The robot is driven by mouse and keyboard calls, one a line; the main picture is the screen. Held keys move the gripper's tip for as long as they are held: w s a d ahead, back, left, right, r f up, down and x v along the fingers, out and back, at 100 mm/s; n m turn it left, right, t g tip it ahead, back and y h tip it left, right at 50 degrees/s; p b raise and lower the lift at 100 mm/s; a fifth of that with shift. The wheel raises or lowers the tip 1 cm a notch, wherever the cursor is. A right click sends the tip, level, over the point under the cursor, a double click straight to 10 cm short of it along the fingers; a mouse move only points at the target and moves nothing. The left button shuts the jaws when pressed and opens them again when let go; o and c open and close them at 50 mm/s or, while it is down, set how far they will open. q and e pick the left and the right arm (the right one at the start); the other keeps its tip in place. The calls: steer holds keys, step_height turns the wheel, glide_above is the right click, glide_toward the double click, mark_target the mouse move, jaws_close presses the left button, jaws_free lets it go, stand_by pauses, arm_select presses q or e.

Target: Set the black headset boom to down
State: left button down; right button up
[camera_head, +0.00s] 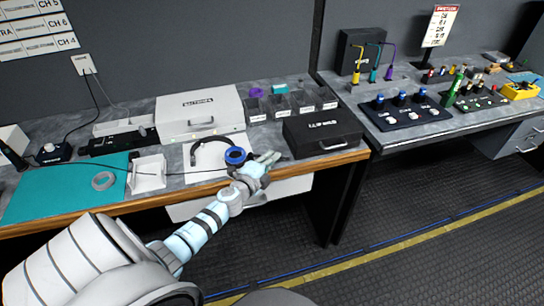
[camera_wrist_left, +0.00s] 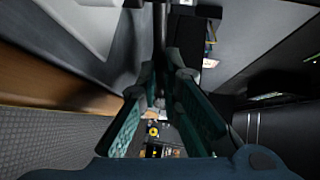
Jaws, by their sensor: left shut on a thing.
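The black headset (camera_head: 196,150) lies on a white pad (camera_head: 206,165) on the left bench, its band curving left and a blue ear cup (camera_head: 235,155) at its right. My left gripper (camera_head: 271,157) is just right of the ear cup, low over the bench front. In the left wrist view its teal fingers (camera_wrist_left: 162,75) come close together at the tips, around a slim dark part. This part seems to be the headset boom, though the fingers mostly hide it and its angle cannot be told. My right gripper is not in view.
A black case (camera_head: 322,131) stands just right of my left gripper. A white case (camera_head: 199,112) is behind the headset, with clear bins (camera_head: 280,106) beside it. A teal mat (camera_head: 65,188) lies at the left. A second bench (camera_head: 420,118) holds several control boxes at the right.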

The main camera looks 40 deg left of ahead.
arm_select(q)
steer(key=shift+s+d+m+h+b, duration=0.1)
steer(key=shift+s+m+h+b, duration=0.1)
steer(key=shift+s+m+h, duration=0.45)
steer(key=shift+s+d+m+h+b, duration=0.1)
steer(key=shift+s+m+h+b, duration=0.1)
steer(key=shift+m+h, duration=0.85)
steer(key=shift+n+h, duration=0.3)
steer(key=shift+h, duration=0.1)
steer(key=c, duration=2)
jaws_free()
